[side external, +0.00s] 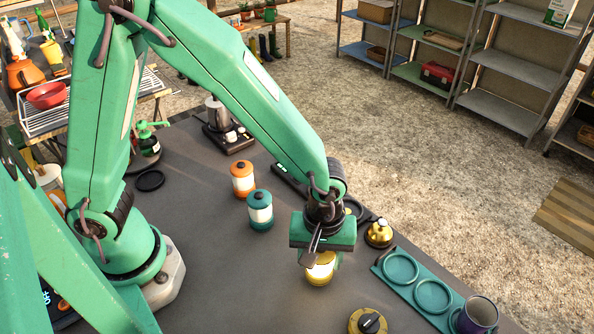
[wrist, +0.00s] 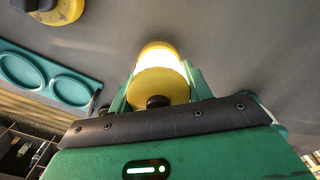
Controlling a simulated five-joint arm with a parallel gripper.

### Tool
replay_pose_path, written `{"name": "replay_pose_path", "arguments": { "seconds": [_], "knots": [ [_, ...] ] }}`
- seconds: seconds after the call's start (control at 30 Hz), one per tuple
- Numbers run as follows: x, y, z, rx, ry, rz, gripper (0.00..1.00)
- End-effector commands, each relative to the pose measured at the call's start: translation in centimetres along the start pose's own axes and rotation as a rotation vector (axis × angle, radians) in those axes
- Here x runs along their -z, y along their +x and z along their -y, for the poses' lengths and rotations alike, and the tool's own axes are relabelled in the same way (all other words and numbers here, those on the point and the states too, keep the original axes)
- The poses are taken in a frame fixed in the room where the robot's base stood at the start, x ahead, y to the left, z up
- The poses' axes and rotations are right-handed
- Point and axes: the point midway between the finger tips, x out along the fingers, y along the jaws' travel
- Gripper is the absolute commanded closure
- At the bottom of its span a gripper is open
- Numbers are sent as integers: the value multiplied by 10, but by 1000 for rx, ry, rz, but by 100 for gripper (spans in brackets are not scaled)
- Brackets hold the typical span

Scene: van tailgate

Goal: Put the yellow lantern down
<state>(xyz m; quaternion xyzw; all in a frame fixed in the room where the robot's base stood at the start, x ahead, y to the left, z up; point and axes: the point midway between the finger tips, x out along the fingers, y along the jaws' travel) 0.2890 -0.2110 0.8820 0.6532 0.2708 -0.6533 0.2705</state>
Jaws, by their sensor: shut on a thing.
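The yellow lantern (side external: 320,270) glows and hangs upright under my gripper (side external: 318,256) in the side view, over the right part of the dark grey work surface (side external: 215,285). In the wrist view the lantern (wrist: 160,85) shows its yellow cap, black knob and bright white body. My gripper's green fingers (wrist: 158,84) are closed on both sides of it. My gripper hides part of its top in the side view. I cannot tell whether its base touches the surface.
A teal tray with round recesses (side external: 415,296) lies to the right, with a mug (side external: 478,316) at its near end. A brass item (side external: 379,234) and a yellow dial (side external: 368,322) are nearby. Orange (side external: 243,180) and teal (side external: 260,211) canisters stand left. The surface between is clear.

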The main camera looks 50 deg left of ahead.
Motion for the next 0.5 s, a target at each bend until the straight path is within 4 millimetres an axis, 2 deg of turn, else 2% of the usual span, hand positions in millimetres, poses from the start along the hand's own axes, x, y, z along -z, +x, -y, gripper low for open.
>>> {"name": "replay_pose_path", "arguments": {
  "seconds": [0.5],
  "knots": [
    [0,7,0,0,0,0,77]
  ]
}}
